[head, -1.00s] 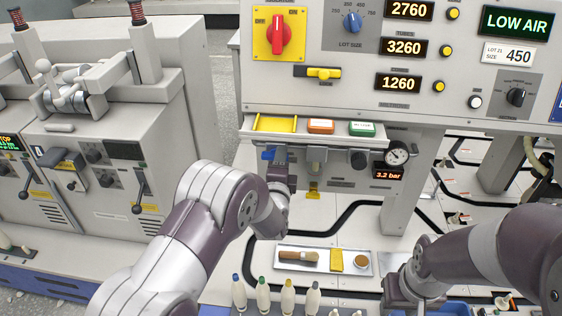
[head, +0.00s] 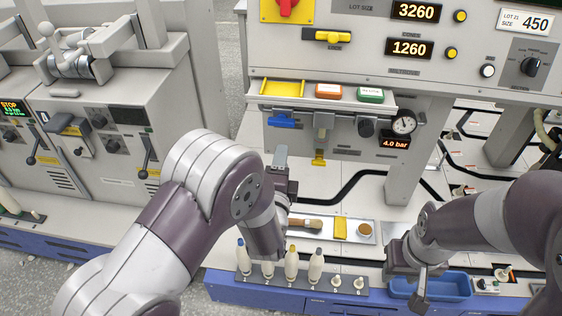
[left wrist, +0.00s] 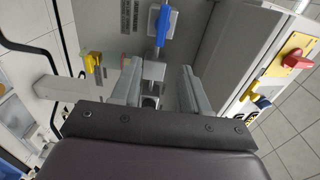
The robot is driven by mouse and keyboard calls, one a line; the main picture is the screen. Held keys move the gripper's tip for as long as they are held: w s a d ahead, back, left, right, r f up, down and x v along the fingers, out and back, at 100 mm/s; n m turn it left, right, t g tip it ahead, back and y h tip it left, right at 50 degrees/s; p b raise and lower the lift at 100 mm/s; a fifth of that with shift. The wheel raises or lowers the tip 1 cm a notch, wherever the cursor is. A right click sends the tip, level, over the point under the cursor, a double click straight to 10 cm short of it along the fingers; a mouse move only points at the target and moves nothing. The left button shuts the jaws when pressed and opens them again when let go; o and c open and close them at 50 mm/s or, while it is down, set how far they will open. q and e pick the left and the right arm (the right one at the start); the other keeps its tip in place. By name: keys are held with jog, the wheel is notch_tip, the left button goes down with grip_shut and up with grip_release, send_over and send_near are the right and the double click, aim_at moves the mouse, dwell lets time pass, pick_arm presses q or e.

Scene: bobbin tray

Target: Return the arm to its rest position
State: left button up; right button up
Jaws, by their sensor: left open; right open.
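My left arm (head: 215,190) reaches in from the left. Its gripper (head: 280,158) is below and in front of the blue valve handle (head: 282,123), apart from it. In the left wrist view the open fingers (left wrist: 162,85) have nothing between them, and the blue handle (left wrist: 163,27) shows beyond their tips. My right arm (head: 480,225) bends in from the right.
A pressure gauge (head: 404,124) sits above a 4.0 bar display (head: 395,143). Several bobbins (head: 291,262) stand in a rack (head: 310,286) below my left forearm. A tray (head: 372,228) holds a brush (head: 306,223) and a yellow block (head: 340,228). A grey machine (head: 110,120) stands left.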

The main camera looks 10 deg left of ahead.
dwell(0.3)
pick_arm(q)
jog(key=s+f+n+g+h+p, duration=0.2)
jog(key=s+f+n+g+p, duration=0.1)
jog(key=s+f+n+g, duration=0.7)
jog(key=s+a+r+n+g+y+p, duration=0.1)
jog(key=s+a+r+n+g+p, duration=0.2)
jog(key=r, duration=0.4)
jog(key=s+a+r+n+g+y+p, duration=0.1)
jog(key=s+a+r+n+g+p, duration=0.2)
jog(key=s+a+r, duration=0.4)
jog(key=shift+s+a+r+n+g+p, duration=0.25)
jog(key=shift+s+r+n+p, duration=0.4)
jog(key=shift+n, duration=0.35)
